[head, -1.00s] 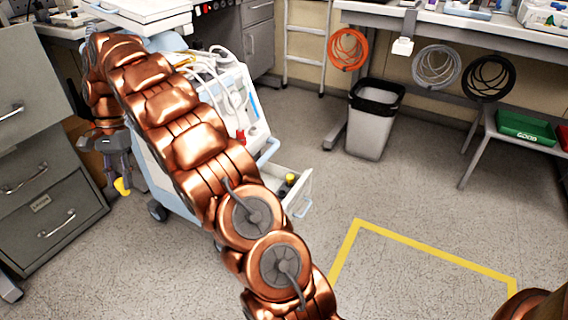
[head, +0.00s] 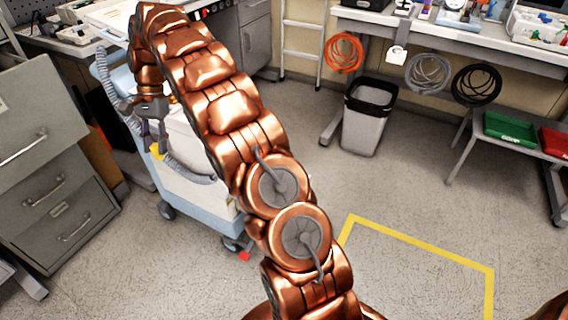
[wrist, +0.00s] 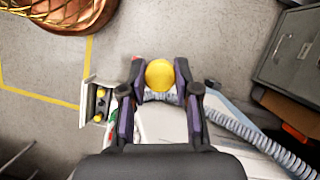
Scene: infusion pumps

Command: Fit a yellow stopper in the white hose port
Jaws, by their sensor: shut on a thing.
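My gripper (wrist: 160,80), with dark purple-grey fingers, is shut on a round yellow stopper (wrist: 159,74) at its fingertips. In the head view, the yellow stopper (head: 157,153) shows below the wrist, in front of the pale cart (head: 190,195). In the wrist view the cart (wrist: 163,125) lies beneath the gripper. A grey corrugated hose (wrist: 268,146) runs along the cart's right side there, and the hose (head: 190,172) also shows in the head view. I cannot make out the white hose port in either view.
An open drawer (wrist: 86,105) with more yellow stoppers (wrist: 100,104) juts from the cart in the wrist view. A grey cabinet (head: 55,190) stands left of the cart. A bin (head: 366,118) stands further right. The floor inside the yellow line is clear.

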